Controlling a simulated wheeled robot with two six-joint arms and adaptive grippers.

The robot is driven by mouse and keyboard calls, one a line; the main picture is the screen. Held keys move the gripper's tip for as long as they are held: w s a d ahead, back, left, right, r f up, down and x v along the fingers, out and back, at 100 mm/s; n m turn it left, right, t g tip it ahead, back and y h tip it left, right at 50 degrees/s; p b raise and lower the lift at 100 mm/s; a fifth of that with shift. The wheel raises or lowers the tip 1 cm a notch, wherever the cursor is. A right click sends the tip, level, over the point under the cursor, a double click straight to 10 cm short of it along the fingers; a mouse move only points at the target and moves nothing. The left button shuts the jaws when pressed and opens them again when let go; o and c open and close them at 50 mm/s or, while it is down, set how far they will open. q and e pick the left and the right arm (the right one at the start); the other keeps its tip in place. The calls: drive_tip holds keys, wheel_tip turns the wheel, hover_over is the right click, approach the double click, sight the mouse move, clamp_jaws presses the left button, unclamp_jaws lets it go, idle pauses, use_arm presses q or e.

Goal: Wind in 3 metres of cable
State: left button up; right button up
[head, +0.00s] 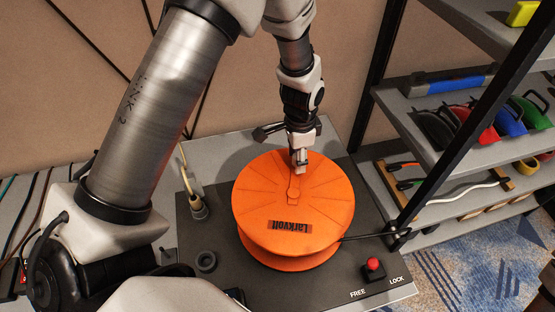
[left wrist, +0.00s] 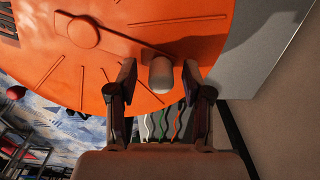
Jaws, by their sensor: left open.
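The orange cable reel (head: 325,205), marked "Larkvolt", sits on a dark base plate (head: 225,265). A crank arm runs out from its hub (left wrist: 84,32) to a grey knob (left wrist: 160,78) near the rim. My left gripper (head: 299,160) is over the far part of the reel. In the left wrist view its open fingers stand on both sides of the knob, with gaps showing. A dark cable (head: 362,237) leaves the reel's right side. A red-knobbed lever (head: 373,265) stands by the labels FREE and LOCK; its setting is unclear. My right gripper is not in view.
A black-framed shelf rack (head: 425,95) with coloured cable coils stands on the right. A plug with a pale cord (head: 198,205) stands left of the reel. A wall (head: 90,85) is behind, and blue patterned carpet (head: 480,275) lies at lower right.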

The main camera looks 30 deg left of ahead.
use_arm(q)
drive_tip(key=shift+w, duration=0.15)
drive_tip(key=c, duration=0.3)
clamp_jaws()
drive_tip(key=shift+w+d, duration=0.15)
drive_tip(key=shift+d, duration=0.3)
drive_tip(key=shift+w+d+p, duration=0.15)
drive_tip(key=shift+d+p, duration=0.05)
drive_tip(key=shift+d, duration=0.65)
drive_tip(key=shift+w+d+p, duration=0.15)
drive_tip(key=shift+d+p, duration=0.05)
drive_tip(key=shift+d, duration=0.65)
drive_tip(key=shift+s+d, duration=0.25)
drive_tip(key=shift+d, duration=0.45)
drive_tip(key=shift+s+d, duration=0.25)
drive_tip(key=shift+d, duration=0.5)
drive_tip(key=shift+s+d, duration=0.25)
drive_tip(key=shift+d, duration=0.45)
drive_tip(key=shift+a, duration=0.1)
